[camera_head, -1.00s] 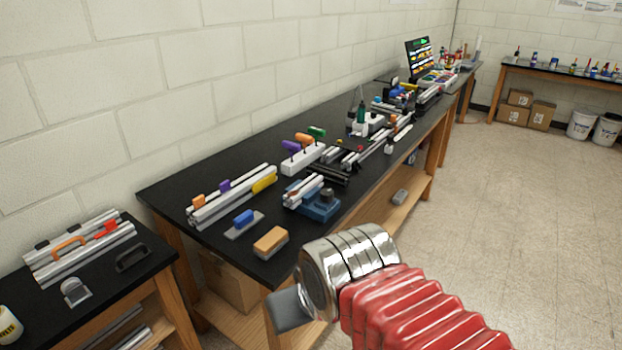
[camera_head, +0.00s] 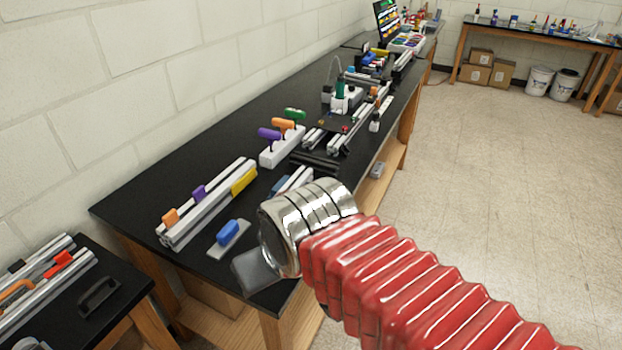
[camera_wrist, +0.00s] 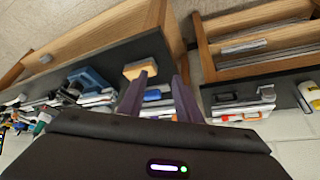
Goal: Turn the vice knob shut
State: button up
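The blue vice (camera_head: 278,186) is on the long black bench, mostly hidden behind my arm in the head view. Only a bit of its blue body and the silver bars at it show there. Its knob is hidden. In the wrist view, which is upside down, the blue vice (camera_wrist: 92,80) is left of my fingers and its knob cannot be made out clearly. My gripper (camera_wrist: 160,82) has its two fingers apart with nothing held between them.
A blue-handled block (camera_head: 228,233), extrusion bars (camera_head: 208,205) and a white holder with coloured handles (camera_head: 283,151) are on the bench. A tan block (camera_wrist: 140,68) is near the bench edge. A lower side bench (camera_head: 128,312) is at left. The floor (camera_head: 480,180) at right is clear.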

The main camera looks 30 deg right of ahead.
jog(key=shift+w+d, duration=0.1)
jog(key=shift+w, duration=0.05)
jog(key=shift+o, duration=0.2)
jog(key=o, duration=0.3)
jog(key=shift+w+d+r, duration=0.15)
jog(key=shift+r, duration=0.1)
jog(key=shift+o, duration=1)
jog(key=w+d+r+m+g, duration=0.1)
jog(key=w+d+r, duration=0.4)
jog(key=w, duration=0.2)
jog(key=shift+g+h, duration=0.3)
jog(key=w+d+m+g, duration=0.1)
jog(key=w+d+g, duration=0.1)
jog(key=w+d, duration=0.5)
jog(key=w+d+m+g, duration=0.1)
jog(key=w+d, duration=0.6)
jog(key=d, duration=0.7)
jog(key=shift+w+r+m+g, duration=0.2)
jog(key=shift+w+m+g, duration=0.1)
jog(key=shift+g, duration=0.2)
jog(key=shift+f, duration=0.15)
notch_tip(320, 180, down, 14)
jog(key=shift+r, duration=0.2)
